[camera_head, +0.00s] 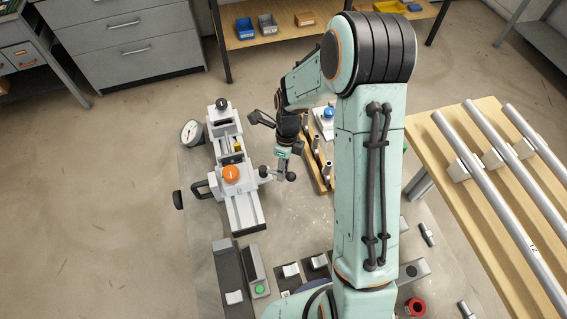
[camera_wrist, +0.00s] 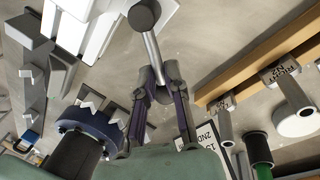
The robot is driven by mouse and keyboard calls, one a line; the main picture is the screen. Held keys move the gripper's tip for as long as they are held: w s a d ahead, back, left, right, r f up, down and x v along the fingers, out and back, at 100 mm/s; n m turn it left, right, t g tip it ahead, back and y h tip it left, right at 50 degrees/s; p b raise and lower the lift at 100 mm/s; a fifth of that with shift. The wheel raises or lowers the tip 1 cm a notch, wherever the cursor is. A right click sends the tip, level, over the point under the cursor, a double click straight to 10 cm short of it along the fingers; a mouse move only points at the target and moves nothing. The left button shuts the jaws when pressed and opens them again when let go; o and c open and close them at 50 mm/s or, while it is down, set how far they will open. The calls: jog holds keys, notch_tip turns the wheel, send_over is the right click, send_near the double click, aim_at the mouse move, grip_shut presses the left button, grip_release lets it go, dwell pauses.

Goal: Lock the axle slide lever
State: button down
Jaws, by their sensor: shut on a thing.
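The axle slide lever is a metal rod with a dark ball knob, at the right side of the white slide jig (camera_head: 240,205). In the wrist view its rod (camera_wrist: 152,48) runs from the dark ball at the top down between my fingers. My gripper (camera_wrist: 158,76) is shut on the rod's lower end. In the head view my gripper (camera_head: 283,165) is beside the jig's right side, at the lever, with dark ball ends showing on either side. The jig carries an orange knob (camera_head: 231,174). I cannot tell the lever's lock state.
A dial gauge (camera_head: 190,132) stands at the jig's left. A wooden rack (camera_head: 318,168) with metal pegs is close right of my gripper. Grey fixtures (camera_head: 233,272) lie in front. A wooden bench with metal bars (camera_head: 500,170) is at the right.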

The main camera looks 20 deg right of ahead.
jog(key=m, duration=0.1)
jog(key=s+a+m, duration=0.1)
jog(key=m, duration=0.3)
jog(key=shift+s+a+t+y, duration=0.3)
jog(key=shift+s+a+t, duration=0.05)
jog(key=shift+a+t, duration=0.05)
jog(key=shift+s+a+m+t, duration=0.2)
jog(key=shift+a+m, duration=0.2)
jog(key=shift+m, duration=0.65)
jog(key=shift+s+a+m+t, duration=0.1)
jog(key=shift+a+m+t, duration=0.2)
jog(key=shift+m, duration=0.75)
jog(key=c, duration=1.2)
grip_release()
jog(key=shift+o, duration=0.2)
jog(key=shift+w, duration=0.1)
notch_tip(320, 180, up, 12)
jog(key=d, duration=0.2)
jog(key=shift+d+f, duration=0.1)
